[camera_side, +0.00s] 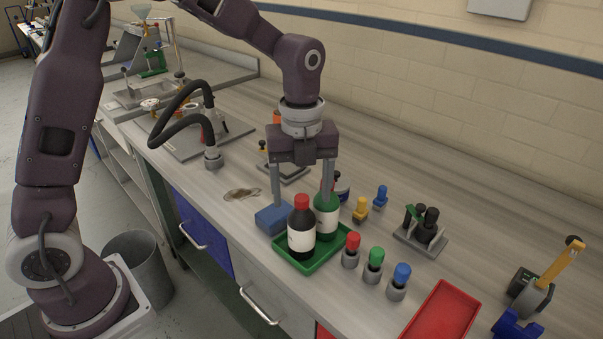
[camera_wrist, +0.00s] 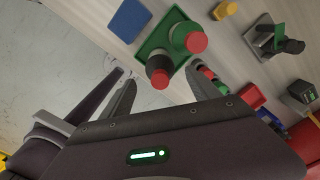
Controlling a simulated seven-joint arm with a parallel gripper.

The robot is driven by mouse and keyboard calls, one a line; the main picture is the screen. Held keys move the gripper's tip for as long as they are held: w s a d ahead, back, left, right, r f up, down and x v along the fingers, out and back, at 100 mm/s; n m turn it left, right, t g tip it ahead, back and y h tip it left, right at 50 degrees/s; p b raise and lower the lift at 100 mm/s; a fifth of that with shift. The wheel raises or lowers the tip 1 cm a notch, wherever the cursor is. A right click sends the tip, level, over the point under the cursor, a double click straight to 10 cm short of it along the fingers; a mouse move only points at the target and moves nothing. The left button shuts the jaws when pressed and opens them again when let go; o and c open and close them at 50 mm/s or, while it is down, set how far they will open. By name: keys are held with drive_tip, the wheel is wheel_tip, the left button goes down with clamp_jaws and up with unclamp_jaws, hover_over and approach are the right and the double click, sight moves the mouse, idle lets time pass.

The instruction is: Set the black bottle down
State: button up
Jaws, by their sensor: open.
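The black bottle (camera_side: 301,240), with a red cap and white label, stands upright in the green tray (camera_side: 345,233). In the wrist view the black bottle (camera_wrist: 156,64) also shows in the tray, its red cap towards the camera. The green bottle (camera_side: 327,222) stands upright beside it; in the wrist view the green bottle (camera_wrist: 181,38) also has a red cap. My gripper (camera_side: 302,203) is open, its fingers apart above the tray area. In the wrist view the black bottle appears between the fingers, with nothing clamped. The right finger partly hides the green bottle's top.
A blue block (camera_side: 272,218) lies at the tray's left. Red, green and blue-topped pieces (camera_side: 374,264) stand right of the tray, near a red tray (camera_side: 443,312). A grey holder with dark pieces (camera_side: 421,235) is farther right. A hose fixture (camera_side: 212,157) stands left.

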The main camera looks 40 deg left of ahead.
wheel_tip(320, 180, up, 7)
drive_tip(key=shift+r, duration=0.1)
drive_tip(key=s+a+r+n+t, duration=0.1)
drive_tip(key=s+a+n+t, duration=0.1)
drive_tip(key=s+n, duration=0.9)
drive_tip(key=s+a+r+n+t, duration=0.2)
drive_tip(key=s+n+t, duration=0.1)
drive_tip(key=s+n, duration=0.8)
drive_tip(key=n, duration=0.3)
drive_tip(key=shift+s+a+r+t, duration=0.2)
drive_tip(key=shift+a+r+t, duration=0.1)
drive_tip(key=shift+a, duration=0.1)
